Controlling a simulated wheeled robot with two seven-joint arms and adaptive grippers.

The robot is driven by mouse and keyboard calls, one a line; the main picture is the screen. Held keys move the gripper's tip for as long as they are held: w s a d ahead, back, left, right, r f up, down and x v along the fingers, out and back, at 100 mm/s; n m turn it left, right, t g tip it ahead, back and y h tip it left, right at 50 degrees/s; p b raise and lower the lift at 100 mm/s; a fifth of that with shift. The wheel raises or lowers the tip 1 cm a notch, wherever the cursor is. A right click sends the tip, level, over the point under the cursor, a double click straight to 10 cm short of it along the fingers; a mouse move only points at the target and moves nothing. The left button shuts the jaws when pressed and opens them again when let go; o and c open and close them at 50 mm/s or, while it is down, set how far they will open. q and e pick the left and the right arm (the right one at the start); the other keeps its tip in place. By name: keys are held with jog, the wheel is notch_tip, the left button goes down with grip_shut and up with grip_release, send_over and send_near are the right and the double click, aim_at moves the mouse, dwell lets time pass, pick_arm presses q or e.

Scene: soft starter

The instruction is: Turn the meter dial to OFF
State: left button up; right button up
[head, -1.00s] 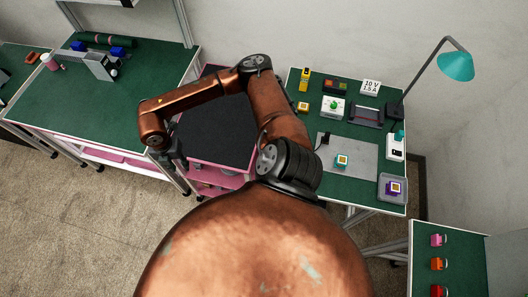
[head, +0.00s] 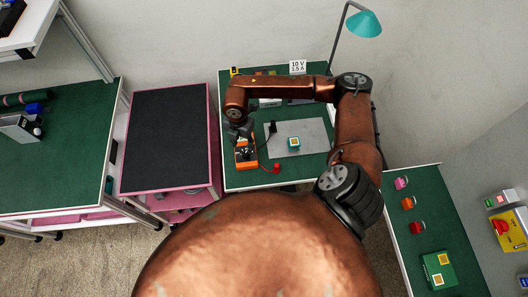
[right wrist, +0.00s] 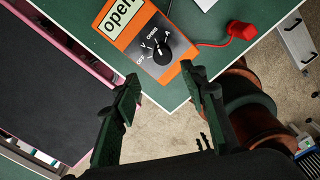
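The orange meter (head: 246,152) lies near the left front edge of the green bench. In the right wrist view the meter (right wrist: 128,41) shows a display reading "open" and a round black dial (right wrist: 162,52). Labels OFF, V, OHM and A are printed around the dial; its mark seems to face up toward OHM, but it is small. My right gripper (head: 240,131) is over the meter in the head view. In the right wrist view my right gripper (right wrist: 162,88) is open and empty, its fingertips just short of the dial and apart from it. My left gripper is not in view.
A red probe (right wrist: 240,31) on a red lead lies beside the meter; a black probe (head: 272,128) stands near the grey mat (head: 310,132). A green-and-gold block (head: 294,143) sits on the mat. A black-topped pink cart (head: 165,135) stands left of the bench.

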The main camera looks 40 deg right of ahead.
aim_at(245, 154)
jog(key=shift+s+d+f, duration=0.1)
jog(key=shift+d+f, duration=0.05)
jog(key=shift+f, duration=0.15)
jog(key=shift+s+d+f+p, duration=0.1)
jog(key=shift+f+p, duration=0.55)
jog(key=shift+f, duration=2.95)
jog(key=shift+c, duration=0.5)
grip_shut()
